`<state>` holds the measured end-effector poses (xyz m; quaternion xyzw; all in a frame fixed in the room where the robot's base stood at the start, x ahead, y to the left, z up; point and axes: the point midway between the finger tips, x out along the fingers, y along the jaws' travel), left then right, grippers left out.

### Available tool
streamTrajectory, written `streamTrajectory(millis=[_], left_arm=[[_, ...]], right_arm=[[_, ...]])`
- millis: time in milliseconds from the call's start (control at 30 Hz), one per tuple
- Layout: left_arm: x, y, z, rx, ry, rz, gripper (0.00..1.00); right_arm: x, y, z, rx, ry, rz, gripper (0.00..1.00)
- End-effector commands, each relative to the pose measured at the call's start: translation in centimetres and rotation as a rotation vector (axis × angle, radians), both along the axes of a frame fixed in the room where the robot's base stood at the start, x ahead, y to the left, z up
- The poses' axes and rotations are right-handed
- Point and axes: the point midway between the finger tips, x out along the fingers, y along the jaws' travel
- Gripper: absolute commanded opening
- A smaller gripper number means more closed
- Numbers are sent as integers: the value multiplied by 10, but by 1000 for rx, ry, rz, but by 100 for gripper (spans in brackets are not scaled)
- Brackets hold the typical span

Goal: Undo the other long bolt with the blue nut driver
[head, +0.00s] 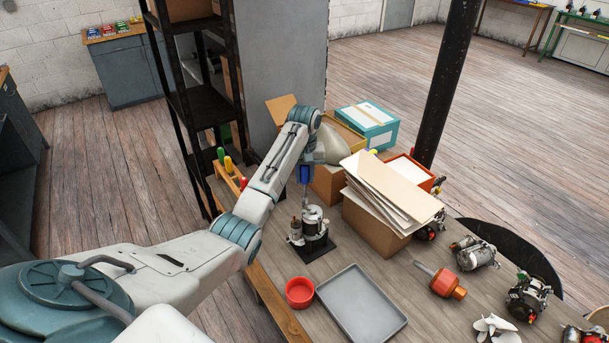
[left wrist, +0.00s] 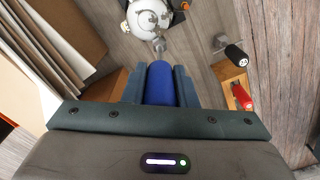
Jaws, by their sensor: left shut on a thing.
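My left gripper (head: 305,182) is shut on the blue nut driver (head: 305,173), which points down over the alternator (head: 314,224). The alternator stands upright on a dark square base (head: 317,251) on the bench. In the left wrist view the driver's blue handle (left wrist: 161,84) sits between the two fingers, its metal shaft (left wrist: 159,46) reaching to the edge of the silvery alternator (left wrist: 150,18). I cannot tell whether its tip is seated on a bolt; the long bolt itself is not clearly visible. My right gripper is not in view.
A cardboard box of folders (head: 376,220) stands close right of the alternator. A wooden tool rack (head: 228,178) is at left. A red bowl (head: 299,292) and an empty grey tray (head: 361,305) are in front. An orange-handled tool (head: 446,284) and several alternators lie right.

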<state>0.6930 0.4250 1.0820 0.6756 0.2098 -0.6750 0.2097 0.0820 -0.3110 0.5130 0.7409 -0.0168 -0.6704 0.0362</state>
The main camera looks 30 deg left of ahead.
Motion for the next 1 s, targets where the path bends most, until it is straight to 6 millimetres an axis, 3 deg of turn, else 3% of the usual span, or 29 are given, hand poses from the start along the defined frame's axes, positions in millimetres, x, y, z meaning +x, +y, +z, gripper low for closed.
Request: streamTrajectory(millis=[500, 1000], left_arm=[[1, -1, 0, 0, 0, 619, 3], [1, -1, 2, -1, 0, 663, 3]], right_arm=[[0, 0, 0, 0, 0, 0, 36], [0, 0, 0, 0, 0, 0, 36]])
